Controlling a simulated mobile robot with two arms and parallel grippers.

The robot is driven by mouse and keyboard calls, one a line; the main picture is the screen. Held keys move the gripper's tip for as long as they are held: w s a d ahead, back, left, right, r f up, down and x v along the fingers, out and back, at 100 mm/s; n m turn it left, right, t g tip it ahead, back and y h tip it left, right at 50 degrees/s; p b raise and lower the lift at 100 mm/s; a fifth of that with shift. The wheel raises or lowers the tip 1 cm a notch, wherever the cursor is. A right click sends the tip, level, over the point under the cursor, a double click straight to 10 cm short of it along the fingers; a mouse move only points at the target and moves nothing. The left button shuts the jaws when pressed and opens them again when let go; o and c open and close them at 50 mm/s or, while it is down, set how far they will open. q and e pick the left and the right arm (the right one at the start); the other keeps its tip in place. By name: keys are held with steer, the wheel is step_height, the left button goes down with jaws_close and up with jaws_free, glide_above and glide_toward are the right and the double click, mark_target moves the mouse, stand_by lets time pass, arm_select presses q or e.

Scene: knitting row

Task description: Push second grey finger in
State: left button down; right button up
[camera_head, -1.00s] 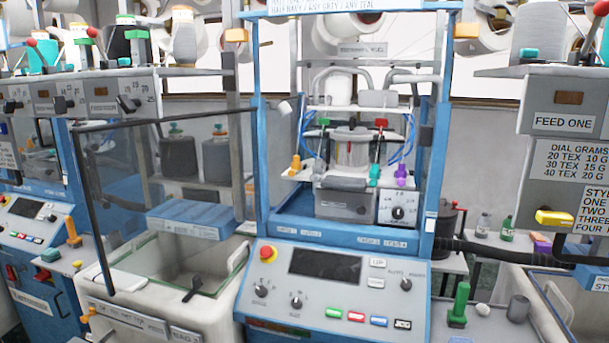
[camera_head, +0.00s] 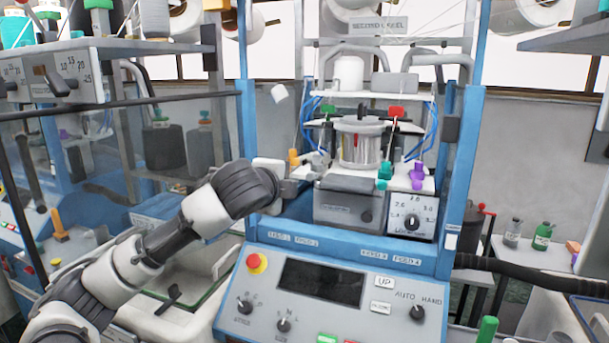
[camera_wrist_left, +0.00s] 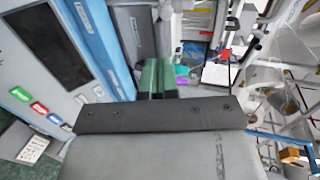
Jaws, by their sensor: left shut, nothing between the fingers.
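The knitting head (camera_head: 358,143) stands in the blue frame, with coloured fingers around it on a white plate. An orange finger (camera_head: 294,157) is at the left; a green-teal finger (camera_head: 384,172) and a purple finger (camera_head: 417,176) are at the right. I cannot clearly pick out a second grey finger; small grey parts (camera_head: 317,159) lie beside the orange finger. Contact is unclear. My right gripper is out of view.
The control panel (camera_head: 320,284) with knobs and a dark screen slopes below the head. Blue posts (camera_head: 461,165) flank the opening. A dial box (camera_head: 411,217) sits below the purple finger. Thin levers with red and green knobs rise near the head.

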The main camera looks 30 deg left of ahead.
mark_target(310, 173)
arm_select(q)
steer(key=p+x, duration=0.1)
steer(key=x, duration=0.3)
steer(key=r+p+x, duration=0.1)
steer(key=p+x, duration=0.1)
steer(key=x, duration=0.3)
steer(key=p+x, duration=0.1)
steer(key=x, duration=0.4)
steer(key=shift+w+a+r+p, duration=0.15)
steer(key=shift+w+r+p, duration=0.05)
steer(key=shift+r+p, duration=0.2)
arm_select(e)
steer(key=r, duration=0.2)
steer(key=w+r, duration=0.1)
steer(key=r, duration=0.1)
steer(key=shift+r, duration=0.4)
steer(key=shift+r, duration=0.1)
